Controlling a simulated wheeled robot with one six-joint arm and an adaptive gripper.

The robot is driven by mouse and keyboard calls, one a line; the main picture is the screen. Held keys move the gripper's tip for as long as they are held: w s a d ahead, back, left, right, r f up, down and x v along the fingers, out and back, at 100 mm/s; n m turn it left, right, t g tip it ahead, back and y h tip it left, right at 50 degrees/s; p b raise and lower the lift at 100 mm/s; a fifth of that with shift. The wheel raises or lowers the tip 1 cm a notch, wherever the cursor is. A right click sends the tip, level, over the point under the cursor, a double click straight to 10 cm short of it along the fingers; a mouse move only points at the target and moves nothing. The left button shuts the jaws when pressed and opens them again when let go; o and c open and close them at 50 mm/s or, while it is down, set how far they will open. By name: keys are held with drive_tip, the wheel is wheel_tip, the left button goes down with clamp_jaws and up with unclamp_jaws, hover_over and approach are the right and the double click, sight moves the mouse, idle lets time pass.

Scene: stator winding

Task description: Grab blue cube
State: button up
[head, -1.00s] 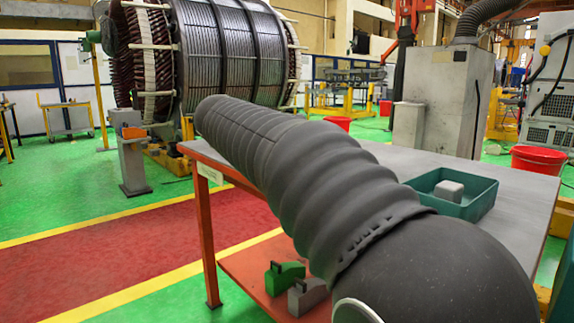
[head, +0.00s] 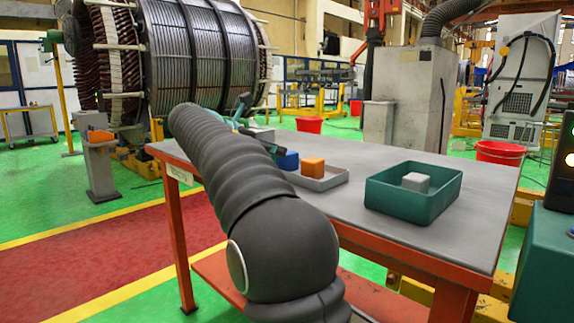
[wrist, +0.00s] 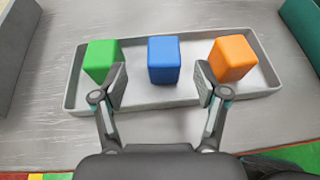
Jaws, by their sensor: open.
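The blue cube (wrist: 164,60) sits in the middle of a shallow grey tray (wrist: 75,92) in the wrist view, between a green cube (wrist: 101,55) and an orange cube (wrist: 233,58). My gripper (wrist: 161,80) is open and empty. Its two fingers stand apart, one on each side of the blue cube in the picture; whether they are at its height I cannot tell. In the head view the blue cube (head: 287,160) shows beside the orange cube (head: 313,167), and the green cube is hidden. My gripper (head: 262,127) is partly hidden behind my arm there.
A teal bin (head: 400,205) holding a grey block (head: 416,182) stands right of the tray on the grey table (head: 455,235). A grey object (wrist: 15,50) is at the left in the wrist view. The table between tray and bin is clear.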

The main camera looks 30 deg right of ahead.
sight(287, 161)
drive_tip(key=shift+s+b+x, duration=0.1)
drive_tip(key=shift+b+x, duration=0.2)
drive_tip(key=shift+x, duration=1.2)
drive_tip(key=shift+s+b+x, duration=0.15)
drive_tip(key=shift+b+x, duration=0.1)
drive_tip(key=shift+x, duration=1.3)
drive_tip(key=c, duration=1.3)
